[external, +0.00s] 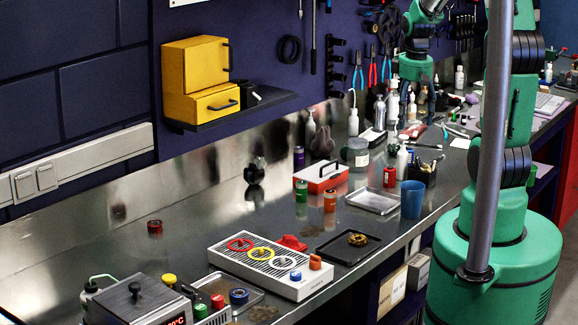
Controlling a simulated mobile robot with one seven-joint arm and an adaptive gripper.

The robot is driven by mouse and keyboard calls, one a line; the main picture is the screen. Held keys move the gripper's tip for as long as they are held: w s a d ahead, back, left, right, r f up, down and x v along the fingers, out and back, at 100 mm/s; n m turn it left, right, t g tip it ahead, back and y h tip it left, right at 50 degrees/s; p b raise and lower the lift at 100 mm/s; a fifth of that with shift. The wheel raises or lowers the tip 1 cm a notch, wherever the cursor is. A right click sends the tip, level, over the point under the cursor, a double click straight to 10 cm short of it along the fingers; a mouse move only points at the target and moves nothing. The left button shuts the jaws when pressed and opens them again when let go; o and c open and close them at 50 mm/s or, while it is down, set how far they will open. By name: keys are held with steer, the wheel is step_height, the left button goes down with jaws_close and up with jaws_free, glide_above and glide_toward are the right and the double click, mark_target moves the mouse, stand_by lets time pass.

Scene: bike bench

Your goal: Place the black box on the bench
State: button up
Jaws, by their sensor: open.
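A small black box (262,93) sits on the dark wall shelf (228,112), just right of the yellow drawer cabinet. The steel bench (190,205) runs below the shelf from front left to back right. My green arm reaches over the far part of the bench. My gripper (404,92) points down there among bottles, well to the right of the black box and apart from it. It is open; its fingers are small and hard to make out, and I see nothing held between them.
A yellow drawer cabinet (197,70) stands on the shelf. A red and white box (321,176), metal tray (374,200), blue cup (413,199) and grey panel with colored rings (270,265) crowd the bench. Bare steel shows at left, below the shelf. Tools hang on the wall.

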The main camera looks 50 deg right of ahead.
steer(key=s+a+r+t, duration=0.1)
steer(key=s+a+r, duration=0.2)
steer(key=a+r, duration=0.3)
steer(key=s+a+r+t, duration=0.2)
steer(key=s+a+r, duration=0.2)
steer(key=a, duration=0.8)
steer(key=s+a+r+t, duration=0.1)
steer(key=s+a+r, duration=0.2)
steer(key=a+r, duration=0.5)
steer(key=shift+s+a+r+t+y, duration=0.3)
steer(key=shift+s+a+t, duration=0.1)
steer(key=shift+a, duration=0.4)
steer(key=shift+o, duration=0.7)
